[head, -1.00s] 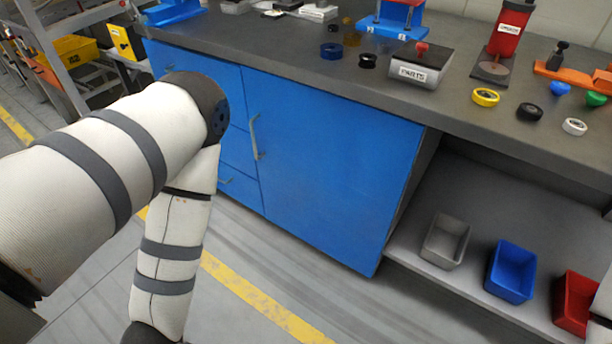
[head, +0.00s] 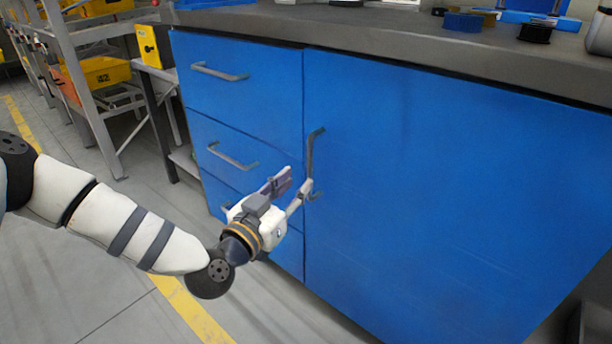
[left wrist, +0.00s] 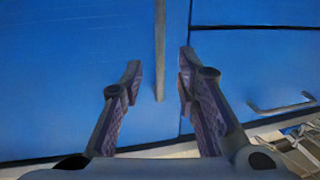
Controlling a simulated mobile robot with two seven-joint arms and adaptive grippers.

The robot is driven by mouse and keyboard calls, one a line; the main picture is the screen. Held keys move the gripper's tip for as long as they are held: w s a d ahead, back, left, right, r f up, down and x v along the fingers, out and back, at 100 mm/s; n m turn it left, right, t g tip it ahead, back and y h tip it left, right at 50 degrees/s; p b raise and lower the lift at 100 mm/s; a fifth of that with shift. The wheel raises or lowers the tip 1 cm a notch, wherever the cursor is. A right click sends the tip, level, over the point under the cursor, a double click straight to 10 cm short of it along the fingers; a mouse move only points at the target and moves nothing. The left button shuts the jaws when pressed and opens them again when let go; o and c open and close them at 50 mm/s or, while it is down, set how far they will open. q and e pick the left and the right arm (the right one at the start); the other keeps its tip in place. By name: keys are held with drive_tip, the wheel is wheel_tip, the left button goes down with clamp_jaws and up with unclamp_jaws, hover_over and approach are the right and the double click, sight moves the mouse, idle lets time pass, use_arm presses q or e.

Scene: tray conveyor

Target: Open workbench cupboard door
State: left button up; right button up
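The blue cupboard door (head: 450,190) fills the right half of the head view and looks shut, flush with the drawers. Its grey vertical bar handle (head: 311,155) is near its left edge. My left gripper (head: 297,185) is open at the lower end of this handle. In the left wrist view the handle (left wrist: 160,45) runs down between the two parted fingers of the left gripper (left wrist: 160,75), with a gap visible on each side. The exact depth of the fingers around the bar is hard to tell. My right gripper is not in view.
Blue drawers (head: 240,90) with bar handles stand left of the door. A grey rack with yellow bins (head: 103,72) stands at the left. The floor in front is clear.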

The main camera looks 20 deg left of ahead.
sight(308, 172)
use_arm(q)
drive_tip(key=w, duration=0.1)
drive_tip(key=w+b, duration=0.1)
drive_tip(key=w, duration=0.1)
drive_tip(key=w+d, duration=0.1)
drive_tip(key=w, duration=0.1)
drive_tip(key=shift+w+f+b, duration=0.25)
drive_tip(key=shift+f+b, duration=0.05)
drive_tip(key=shift+f, duration=0.05)
drive_tip(key=shift+w+r, duration=0.2)
drive_tip(key=shift+w, duration=0.4)
clamp_jaws()
